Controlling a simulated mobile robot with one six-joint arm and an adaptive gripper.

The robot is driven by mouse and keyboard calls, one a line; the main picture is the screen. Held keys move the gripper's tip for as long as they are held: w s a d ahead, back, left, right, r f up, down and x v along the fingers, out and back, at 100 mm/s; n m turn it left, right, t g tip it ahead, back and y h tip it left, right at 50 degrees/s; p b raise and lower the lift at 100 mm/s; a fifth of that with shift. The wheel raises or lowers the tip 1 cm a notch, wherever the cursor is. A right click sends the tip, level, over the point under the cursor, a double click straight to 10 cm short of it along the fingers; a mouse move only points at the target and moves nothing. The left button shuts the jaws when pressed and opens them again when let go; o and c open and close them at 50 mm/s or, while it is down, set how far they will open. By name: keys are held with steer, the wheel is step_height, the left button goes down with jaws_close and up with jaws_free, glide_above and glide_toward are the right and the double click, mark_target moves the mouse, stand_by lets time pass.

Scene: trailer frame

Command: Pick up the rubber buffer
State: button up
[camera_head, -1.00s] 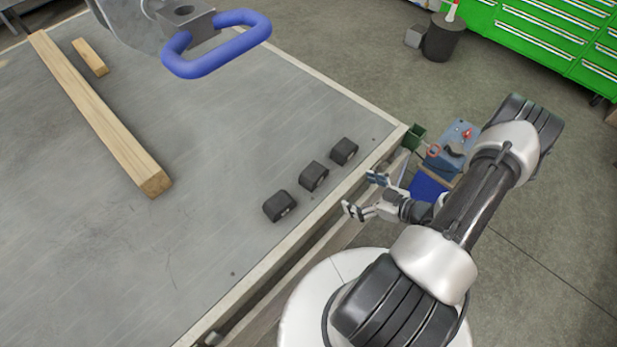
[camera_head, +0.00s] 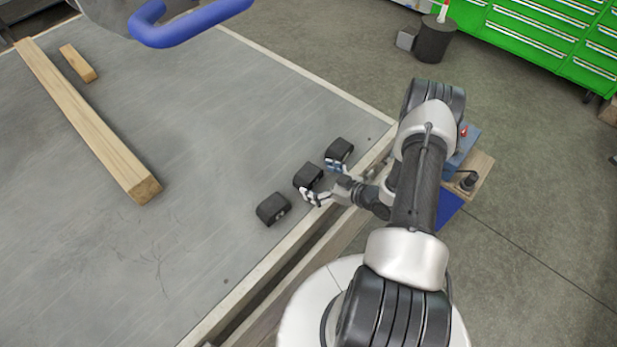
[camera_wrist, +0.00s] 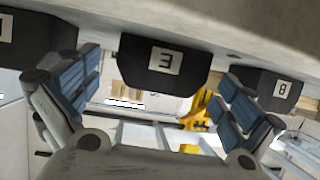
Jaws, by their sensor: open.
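Three black rubber buffers stand in a row near the right edge of the grey deck (camera_head: 200,190): a near one (camera_head: 272,208), a middle one (camera_head: 308,176) and a far one (camera_head: 339,150). My gripper (camera_head: 323,181) is open at the deck edge, its fingers spread towards the middle buffer. In the wrist view the middle buffer (camera_wrist: 165,62) shows ahead, between the open fingers of my gripper (camera_wrist: 158,98), with a white label like an "E" or upturned "3". Another buffer (camera_wrist: 265,88), labelled "8", is at right; one at left (camera_wrist: 38,38) is partly cut off. Contact cannot be told.
A long wooden beam (camera_head: 85,120) and a short wood block (camera_head: 78,63) lie on the left of the deck. A blue handle (camera_head: 190,24) hangs at the top. Green drawer cabinets (camera_head: 540,35) and a dark bin (camera_head: 435,40) stand beyond. The deck's middle is clear.

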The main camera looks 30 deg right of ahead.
mark_target(308, 175)
steer(key=b+x, duration=0.1)
steer(key=x, duration=0.2)
steer(key=shift+w+a, duration=0.25)
steer(key=shift+w, duration=0.1)
steer(key=shift+c, duration=0.6)
steer(key=shift+r, duration=0.1)
steer(key=c, duration=1.2)
steer(key=shift+o, duration=0.2)
step_height(308, 175, up, 20)
steer(key=p, duration=0.7)
steer(key=s+a+r+n+g+y, duration=0.2)
steer(key=a+r+n+g+y, duration=0.2)
steer(key=a+r, duration=0.6)
steer(key=a+n+y, duration=0.1)
steer(key=a+n, duration=0.1)
steer(key=a, duration=0.2)
steer(key=shift+s+r, duration=0.25)
